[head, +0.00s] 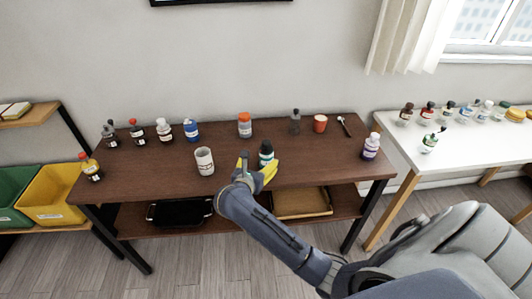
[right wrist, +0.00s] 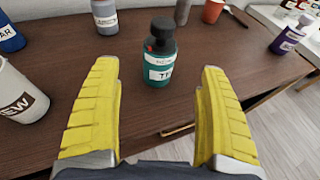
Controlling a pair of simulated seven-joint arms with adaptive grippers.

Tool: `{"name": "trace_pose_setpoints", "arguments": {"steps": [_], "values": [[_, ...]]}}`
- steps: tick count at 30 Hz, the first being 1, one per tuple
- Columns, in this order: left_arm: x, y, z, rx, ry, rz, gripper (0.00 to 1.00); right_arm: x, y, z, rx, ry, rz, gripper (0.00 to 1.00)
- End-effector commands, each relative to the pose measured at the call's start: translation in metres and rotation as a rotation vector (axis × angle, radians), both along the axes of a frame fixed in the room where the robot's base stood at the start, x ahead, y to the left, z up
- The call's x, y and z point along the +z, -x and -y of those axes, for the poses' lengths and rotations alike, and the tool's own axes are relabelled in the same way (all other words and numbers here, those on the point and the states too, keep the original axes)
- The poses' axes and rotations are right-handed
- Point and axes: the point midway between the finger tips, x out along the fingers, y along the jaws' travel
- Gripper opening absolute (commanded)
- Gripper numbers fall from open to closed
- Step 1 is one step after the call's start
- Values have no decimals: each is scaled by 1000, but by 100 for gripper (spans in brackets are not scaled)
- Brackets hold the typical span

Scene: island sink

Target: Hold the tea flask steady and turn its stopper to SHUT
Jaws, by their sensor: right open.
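The tea flask (right wrist: 160,68) is a teal bottle standing upright on the brown table, with a white label that seems to read TEA. Its dark stopper (right wrist: 162,27) is on top; a small red mark shows at the left of the collar, and the writing on the upper label is too small to read surely. The flask also shows in the head view (head: 266,157), just beyond my right gripper (head: 258,172). That gripper is open and empty, its yellow fingers on either side of the flask's near side in the right wrist view, apart from it. My left gripper is not in view.
A white mug (head: 204,161) stands left of the flask and a purple-labelled bottle (head: 371,147) far right. An orange-capped jar (head: 245,125), a grey bottle (head: 295,122) and an orange cup (head: 320,123) stand behind. Several bottles line the left. Bare tabletop surrounds the flask.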

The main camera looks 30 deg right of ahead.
Motion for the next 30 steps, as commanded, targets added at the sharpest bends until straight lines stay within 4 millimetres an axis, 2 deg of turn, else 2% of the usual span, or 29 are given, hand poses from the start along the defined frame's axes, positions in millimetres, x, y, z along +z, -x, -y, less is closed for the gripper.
{"name": "trace_pose_setpoints", "arguments": {"steps": [7,15,21,30], "values": [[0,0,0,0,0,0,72,-11,-27,31,-2,5,1,77],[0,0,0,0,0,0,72,-22,-49,56,0,4,0,77],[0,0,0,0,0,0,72,-27,-59,66,-1,2,1,77],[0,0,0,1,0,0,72,-29,-62,71,0,1,1,77]]}}
